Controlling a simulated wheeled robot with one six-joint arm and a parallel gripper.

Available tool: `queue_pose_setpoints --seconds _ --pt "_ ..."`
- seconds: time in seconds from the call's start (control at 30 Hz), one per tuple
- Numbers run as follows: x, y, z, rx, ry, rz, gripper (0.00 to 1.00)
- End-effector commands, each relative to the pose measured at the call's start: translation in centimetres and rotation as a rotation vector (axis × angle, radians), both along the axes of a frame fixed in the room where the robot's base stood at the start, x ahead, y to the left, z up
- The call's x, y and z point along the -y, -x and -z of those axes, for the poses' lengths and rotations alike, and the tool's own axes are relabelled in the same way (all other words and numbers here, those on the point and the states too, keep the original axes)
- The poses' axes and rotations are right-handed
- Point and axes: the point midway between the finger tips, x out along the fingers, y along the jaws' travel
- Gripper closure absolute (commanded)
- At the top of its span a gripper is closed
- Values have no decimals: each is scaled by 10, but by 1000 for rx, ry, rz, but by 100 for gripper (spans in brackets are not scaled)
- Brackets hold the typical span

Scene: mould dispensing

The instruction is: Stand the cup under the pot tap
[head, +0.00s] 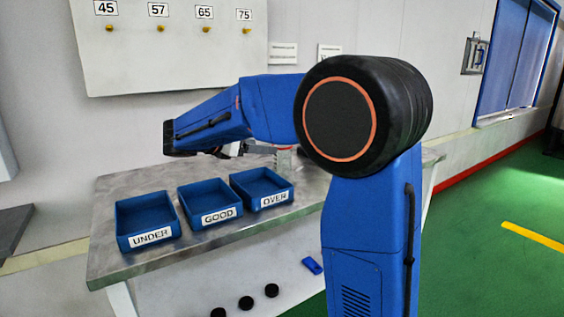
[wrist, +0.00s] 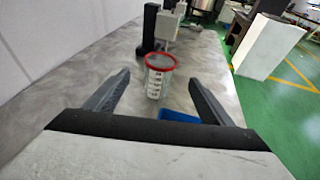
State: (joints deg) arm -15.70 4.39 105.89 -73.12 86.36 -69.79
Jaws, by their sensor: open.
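A clear cup (wrist: 158,82) with a red rim and dark markings stands upright on the metal table in the wrist view. My gripper (wrist: 157,88) is open, with one finger on each side of the cup in the picture. The fingers look apart from the cup, and I cannot tell how far ahead of them it stands. A steel vessel (wrist: 207,6) at the far back of the wrist view may be the pot; no tap can be made out.
A black post (wrist: 149,22) and a grey device (wrist: 167,27) stand behind the cup. Blue trays marked UNDER (head: 148,239), GOOD (head: 220,215) and OVER (head: 275,198) sit on the metal table (head: 110,262). A blue thing (wrist: 178,116) lies near the right finger.

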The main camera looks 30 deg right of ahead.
Motion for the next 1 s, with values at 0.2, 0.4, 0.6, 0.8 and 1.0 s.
queue_pose_setpoints --seconds 0.2,0.4,0.6,0.8,1.0 --pt "32 -7 9 -1 0 4 24" --pt "54 -12 17 -2 -1 2 24" --pt "62 -14 20 -3 0 1 24" --pt "81 -18 25 -3 -1 2 24" --pt "105 -24 32 -2 -1 3 24"
